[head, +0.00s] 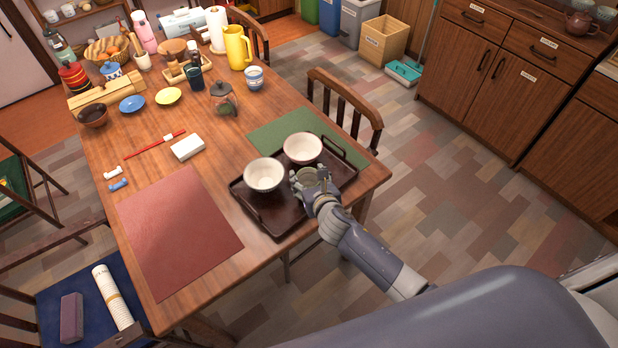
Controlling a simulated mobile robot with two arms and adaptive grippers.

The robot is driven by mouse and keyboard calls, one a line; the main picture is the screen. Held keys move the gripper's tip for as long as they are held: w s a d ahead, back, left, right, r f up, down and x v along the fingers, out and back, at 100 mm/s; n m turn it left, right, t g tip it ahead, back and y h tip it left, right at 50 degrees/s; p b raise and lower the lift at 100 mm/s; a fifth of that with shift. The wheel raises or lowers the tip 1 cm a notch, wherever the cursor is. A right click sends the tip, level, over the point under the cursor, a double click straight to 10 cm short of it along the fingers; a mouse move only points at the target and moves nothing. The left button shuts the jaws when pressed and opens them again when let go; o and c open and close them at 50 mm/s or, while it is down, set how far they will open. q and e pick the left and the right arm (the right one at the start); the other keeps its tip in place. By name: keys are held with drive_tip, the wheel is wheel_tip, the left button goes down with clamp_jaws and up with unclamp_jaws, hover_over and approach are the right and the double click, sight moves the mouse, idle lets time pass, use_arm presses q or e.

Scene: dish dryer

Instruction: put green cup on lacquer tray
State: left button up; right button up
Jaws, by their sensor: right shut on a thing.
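The dark lacquer tray (281,219) lies near the right end of the wooden table, its handles at its ends. Two pale bowls stand on it, a white one (264,175) and a pinkish one (302,148). My right gripper (316,186) reaches in from the lower right and is shut on the small green cup (306,175). The cup is at the tray's near side, beside the two bowls, and partly hidden by the fingers. I cannot tell whether its base touches the tray. My left gripper is out of view.
A green placemat (283,131) lies partly under the tray; a red placemat (176,232) lies to the left. A wooden chair (345,97) stands at the table's right side.

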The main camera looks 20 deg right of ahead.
drive_tip(key=shift+f, duration=0.1)
drive_tip(key=o, duration=1.2)
drive_tip(key=shift+r, duration=0.25)
drive_tip(key=shift+s, duration=0.3)
drive_tip(key=v, duration=1.1)
drive_tip(key=shift+s+p, duration=0.15)
drive_tip(key=shift+p, duration=0.15)
drive_tip(key=shift+d+r, duration=0.1)
